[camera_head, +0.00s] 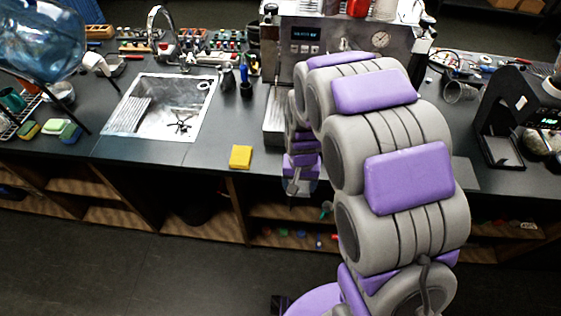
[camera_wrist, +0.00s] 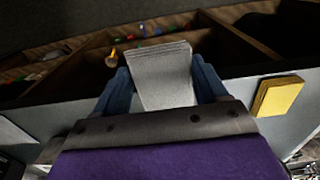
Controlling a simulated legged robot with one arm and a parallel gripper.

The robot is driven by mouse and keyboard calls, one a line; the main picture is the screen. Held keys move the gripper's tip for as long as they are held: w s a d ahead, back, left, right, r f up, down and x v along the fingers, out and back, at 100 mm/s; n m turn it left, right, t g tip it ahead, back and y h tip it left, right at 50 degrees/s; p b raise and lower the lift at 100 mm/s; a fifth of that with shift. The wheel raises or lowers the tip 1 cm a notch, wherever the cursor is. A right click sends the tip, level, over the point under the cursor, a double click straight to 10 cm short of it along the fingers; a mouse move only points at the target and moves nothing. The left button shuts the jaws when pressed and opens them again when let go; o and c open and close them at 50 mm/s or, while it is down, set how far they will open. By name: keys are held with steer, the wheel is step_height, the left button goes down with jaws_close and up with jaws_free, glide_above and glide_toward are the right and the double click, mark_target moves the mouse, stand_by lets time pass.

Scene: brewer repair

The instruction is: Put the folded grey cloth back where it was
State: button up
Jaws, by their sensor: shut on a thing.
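The folded grey cloth (camera_wrist: 162,78) shows in the wrist view as a pale grey, layered block. It sits between the two blue fingers of my gripper (camera_wrist: 160,88), which is shut on it. Its far end sticks out past the fingertips. In the head view my gripper (camera_head: 300,184) is at the counter's front edge, right of the yellow sponge, mostly hidden by my own arm. The cloth cannot be made out clearly there.
A sink (camera_head: 165,108) is at left. The espresso machine (camera_head: 318,35) stands behind my arm. Open shelves (camera_head: 200,222) are below.

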steer(key=w, duration=0.5)
steer(key=w+b, duration=0.1)
steer(key=w, duration=0.1)
steer(key=shift+w+a+f, duration=0.35)
steer(key=shift+a, duration=0.05)
steer(key=w+a, duration=0.3)
steer(key=shift+w+f, duration=0.2)
steer(key=shift+w, duration=0.05)
steer(key=shift+w+a+f, duration=0.1)
steer(key=shift+w+a, duration=0.15)
steer(key=shift+a, duration=0.15)
steer(key=d+f, duration=0.1)
steer(key=f+b, duration=0.1)
steer(key=f, duration=0.1)
steer(key=shift+d+f, duration=0.15)
steer(key=shift+d, duration=0.25)
steer(key=shift+a, duration=0.4)
steer(key=o, duration=0.8)
steer(key=shift+a+f, duration=0.1)
steer(key=shift+a, duration=0.2)
steer(key=shift+o, duration=1.1)
steer(key=shift+d, duration=0.4)
steer(key=shift+a, duration=0.15)
